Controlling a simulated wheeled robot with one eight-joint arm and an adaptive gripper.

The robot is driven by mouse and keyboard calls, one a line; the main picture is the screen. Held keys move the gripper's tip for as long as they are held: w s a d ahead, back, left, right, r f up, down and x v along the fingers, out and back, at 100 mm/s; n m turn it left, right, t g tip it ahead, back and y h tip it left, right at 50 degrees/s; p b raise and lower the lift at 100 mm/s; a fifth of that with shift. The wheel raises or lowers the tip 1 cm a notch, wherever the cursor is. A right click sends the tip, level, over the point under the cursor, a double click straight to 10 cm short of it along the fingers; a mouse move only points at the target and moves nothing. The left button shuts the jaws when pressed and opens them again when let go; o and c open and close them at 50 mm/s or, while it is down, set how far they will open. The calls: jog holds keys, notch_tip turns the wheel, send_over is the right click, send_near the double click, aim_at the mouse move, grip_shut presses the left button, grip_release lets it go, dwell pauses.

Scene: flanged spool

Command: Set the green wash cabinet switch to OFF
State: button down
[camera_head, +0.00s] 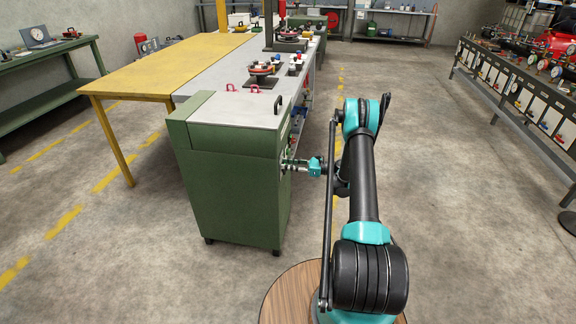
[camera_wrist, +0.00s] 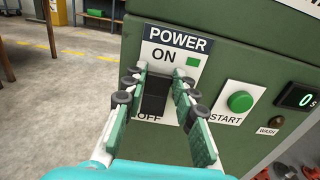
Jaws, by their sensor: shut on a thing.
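The green wash cabinet (camera_head: 228,185) stands left of my arm in the head view. In the wrist view its front panel carries a POWER plate (camera_wrist: 172,48) with ON above and OFF below. A black switch (camera_wrist: 154,95) sits between these two words. My gripper (camera_wrist: 158,84) reaches over the plate, its two fingers on either side of the switch and shut on it. The fingers partly hide the plate and the switch's edges. In the head view my gripper (camera_head: 290,164) is at the cabinet's right face, and the switch is hidden there.
A green START button (camera_wrist: 240,101), a lit display (camera_wrist: 297,97) and a WASH knob (camera_wrist: 277,121) sit right of the plate. A yellow table (camera_head: 165,65) and a grey bench (camera_head: 235,75) stand behind the cabinet. The floor right of my arm is open.

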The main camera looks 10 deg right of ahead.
jog(key=shift+s+d+f+t+y, duration=0.1)
jog(key=shift+d+f+t+y, duration=0.1)
jog(key=shift+y, duration=0.45)
jog(key=shift+d+f+t+y, duration=0.15)
jog(key=shift+t+y, duration=0.05)
jog(key=shift+y, duration=0.45)
jog(key=c, duration=1.2)
grip_release()
jog(key=s+d, duration=0.4)
jog(key=d, duration=0.8)
jog(key=shift+d+f, duration=0.15)
jog(key=shift+d, duration=0.1)
